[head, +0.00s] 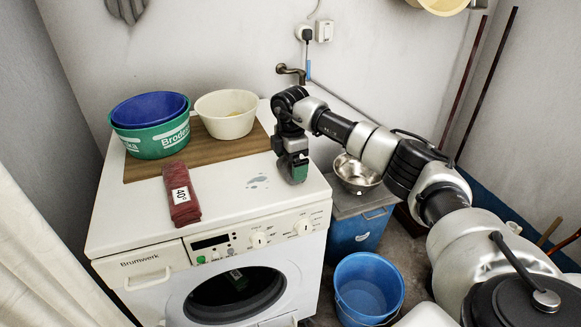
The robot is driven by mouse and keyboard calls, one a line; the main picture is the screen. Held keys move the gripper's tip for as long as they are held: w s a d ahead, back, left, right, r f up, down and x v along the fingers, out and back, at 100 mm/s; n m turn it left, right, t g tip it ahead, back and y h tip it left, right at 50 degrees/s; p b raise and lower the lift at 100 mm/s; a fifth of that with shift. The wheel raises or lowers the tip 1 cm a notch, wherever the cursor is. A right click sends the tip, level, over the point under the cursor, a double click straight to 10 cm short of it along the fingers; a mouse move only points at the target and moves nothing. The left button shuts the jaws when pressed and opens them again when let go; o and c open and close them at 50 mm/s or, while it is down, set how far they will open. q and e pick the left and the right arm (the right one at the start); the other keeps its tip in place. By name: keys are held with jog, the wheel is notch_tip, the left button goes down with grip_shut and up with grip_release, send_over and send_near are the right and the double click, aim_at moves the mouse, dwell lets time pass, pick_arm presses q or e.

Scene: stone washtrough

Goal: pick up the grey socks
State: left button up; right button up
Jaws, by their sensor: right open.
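I cannot make out grey socks for sure. Flat pale grey-blue patches (257,182) lie on the white top of the washing machine (225,205); I cannot tell whether they are thin cloth or a wet mark. My right gripper (295,178) points down over the right part of the machine top, just right of these patches. It is open and nothing shows in it. Its dark body hides the surface behind it. My left gripper is not in view.
A dark red folded cloth (180,195) with a 40° label lies near the machine's front edge. A brown mat (225,151) bears a green tub (155,141) with a blue bowl inside, and a cream bowl (227,114). A metal bowl (357,173) and a blue bucket (368,288) are right.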

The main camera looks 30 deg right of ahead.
jog(key=shift+w+f, duration=0.1)
jog(key=shift+f, duration=1.2)
jog(key=c, duration=0.6)
jog(key=shift+c, duration=0.2)
jog(key=shift+r, duration=0.1)
